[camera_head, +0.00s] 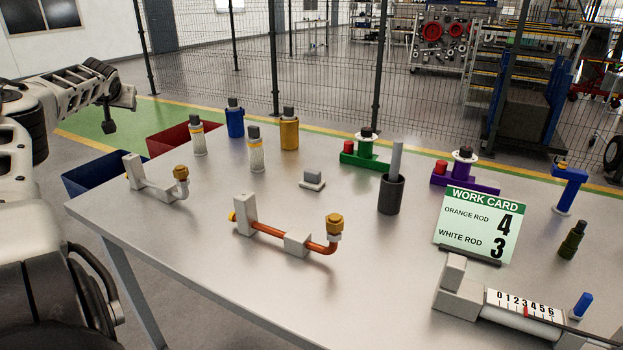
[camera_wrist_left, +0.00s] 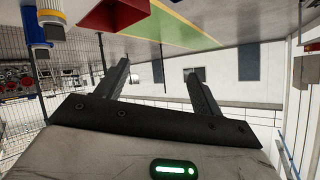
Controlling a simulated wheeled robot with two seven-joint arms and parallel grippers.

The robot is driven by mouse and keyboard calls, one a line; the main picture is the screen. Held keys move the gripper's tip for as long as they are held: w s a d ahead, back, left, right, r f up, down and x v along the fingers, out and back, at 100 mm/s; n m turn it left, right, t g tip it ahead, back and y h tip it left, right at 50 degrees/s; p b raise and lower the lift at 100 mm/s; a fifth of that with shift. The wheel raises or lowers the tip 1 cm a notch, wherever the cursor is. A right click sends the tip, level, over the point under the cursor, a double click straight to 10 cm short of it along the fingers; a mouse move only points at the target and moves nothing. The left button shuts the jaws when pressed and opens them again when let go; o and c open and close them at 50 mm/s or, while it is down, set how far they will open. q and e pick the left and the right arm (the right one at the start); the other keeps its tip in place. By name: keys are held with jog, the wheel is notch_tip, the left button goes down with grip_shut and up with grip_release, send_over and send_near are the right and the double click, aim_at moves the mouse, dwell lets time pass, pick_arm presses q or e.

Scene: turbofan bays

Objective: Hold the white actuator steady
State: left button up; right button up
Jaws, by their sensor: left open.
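A white rod assembly (camera_head: 158,186), apparently the white actuator, lies on the table's left side. It has an upright white block at its left end and a bent right end with a brass-coloured cap. My left gripper (camera_wrist_left: 158,82) is open and empty in the left wrist view. In the head view my left arm comes in from the left, its end raised beyond the table's left edge and apart from the white assembly. An orange rod assembly (camera_head: 285,237) lies to the right of the white one. My right gripper is not in view.
A work card (camera_head: 478,224) reads orange rod 4, white rod 3. A scale fixture (camera_head: 525,307) sits at front right. Several bottles (camera_head: 289,130) and a dark cup (camera_head: 391,195) stand farther back. Red (camera_head: 182,138) and blue (camera_head: 95,172) bins are beyond the table's left edge.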

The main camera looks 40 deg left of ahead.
pick_arm(q)
notch_tip(320, 180, up, 10)
jog(key=w+f+n+t+y, duration=0.1)
jog(key=w+n+t+y, duration=0.15)
jog(key=n, duration=0.25)
jog(key=w+d+f+m+t+h, duration=0.2)
jog(key=w+d+m+t+h, duration=0.1)
jog(key=w+d+m+t, duration=0.45)
jog(key=w+d+f+m+t+h, duration=0.25)
jog(key=w+d+m+t, duration=0.25)
jog(key=w+d+m, duration=0.5)
jog(key=w+d+m+t+h, duration=0.1)
jog(key=w+d+m+h, duration=0.55)
jog(key=d, duration=0.35)
jog(key=w+d+m+h, duration=0.5)
jog(key=d+m+h, duration=0.3)
jog(key=d, duration=0.3)
jog(key=w+d+m+g+h, duration=0.1)
jog(key=d+m+g+h, duration=0.6)
jog(key=d, duration=0.8)
jog(key=m+g+y, duration=1.2)
jog(key=m+g, duration=0.1)
jog(key=m, duration=1.4)
send_over(452, 285)
jog(key=w, duration=0.2)
notch_tip(452, 285, down, 7)
jog(key=shift+y, duration=0.45)
notch_tip(452, 285, down, 16)
jog(key=shift+s+a+r, duration=0.15)
